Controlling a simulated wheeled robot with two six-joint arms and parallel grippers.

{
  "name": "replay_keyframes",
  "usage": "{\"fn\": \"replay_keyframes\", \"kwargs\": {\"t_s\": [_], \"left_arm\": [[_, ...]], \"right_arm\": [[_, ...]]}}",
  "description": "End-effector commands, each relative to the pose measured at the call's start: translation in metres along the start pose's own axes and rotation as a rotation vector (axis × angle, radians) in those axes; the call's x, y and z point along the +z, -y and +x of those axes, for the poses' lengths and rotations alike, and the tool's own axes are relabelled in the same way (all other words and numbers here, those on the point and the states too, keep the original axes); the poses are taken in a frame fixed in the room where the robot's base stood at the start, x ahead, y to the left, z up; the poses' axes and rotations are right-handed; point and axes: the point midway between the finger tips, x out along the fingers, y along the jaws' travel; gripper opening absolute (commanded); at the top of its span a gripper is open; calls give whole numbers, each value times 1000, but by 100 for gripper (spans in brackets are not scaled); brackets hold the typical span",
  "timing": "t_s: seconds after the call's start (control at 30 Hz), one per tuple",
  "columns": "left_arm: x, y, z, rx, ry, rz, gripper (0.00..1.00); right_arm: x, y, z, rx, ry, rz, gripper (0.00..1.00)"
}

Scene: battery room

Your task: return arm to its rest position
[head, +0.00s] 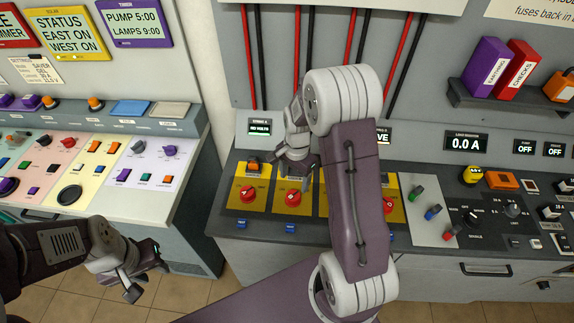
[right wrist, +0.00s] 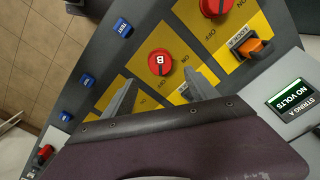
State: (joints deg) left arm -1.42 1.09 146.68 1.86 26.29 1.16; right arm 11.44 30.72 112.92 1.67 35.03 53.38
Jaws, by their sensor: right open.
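My right arm (head: 350,185) reaches up over the yellow switch panels, and its purple link hides part of them. My right gripper (head: 293,170) hangs over the panel with red knob B (head: 293,198). In the right wrist view its two grey fingers (right wrist: 162,92) are spread apart with nothing between them. Red knob B (right wrist: 160,62) shows just beyond the fingertips, apart from them as far as I can tell. My left gripper (head: 146,272) is at the lower left, in front of the pastel console, with its fingers apart and empty.
Red knob A (head: 248,194) is left of knob B, with blue TEST buttons (head: 291,229) below. An orange switch (right wrist: 255,45) and a NO VOLTS display (right wrist: 293,100) are near the right gripper. Red and black cables (head: 350,45) run up the wall. Open floor lies in front.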

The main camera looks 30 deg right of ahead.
Motion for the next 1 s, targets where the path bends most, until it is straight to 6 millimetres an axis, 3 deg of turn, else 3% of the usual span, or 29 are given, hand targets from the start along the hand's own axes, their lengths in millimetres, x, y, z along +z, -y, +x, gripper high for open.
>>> {"fn": "replay_keyframes", "kwargs": {"t_s": [0.2,0.27,0.33,0.47,0.5,0.6,0.7,0.8,1.0], "left_arm": [[0,0,0,0,0,0,36],[0,0,0,0,0,0,36],[0,0,0,0,0,0,36],[0,0,0,0,0,0,36],[0,0,0,0,0,0,36],[0,0,0,0,0,0,36],[0,0,0,0,0,0,36],[0,0,0,0,0,0,36],[0,0,0,0,0,0,36]], "right_arm": [[2,2,-1,-3,-2,-8,67],[5,13,-13,-31,-20,-32,67],[23,18,-36,-67,-41,-80,67],[78,-14,-64,-96,-62,-350,67],[93,-31,-65,-96,-68,-491,67],[114,-65,-58,-73,-66,-783,67],[121,-84,-48,-47,-51,-979,67],[120,-82,-48,-51,-63,-1096,67],[120,-82,-48,-50,-65,-1135,67]]}}
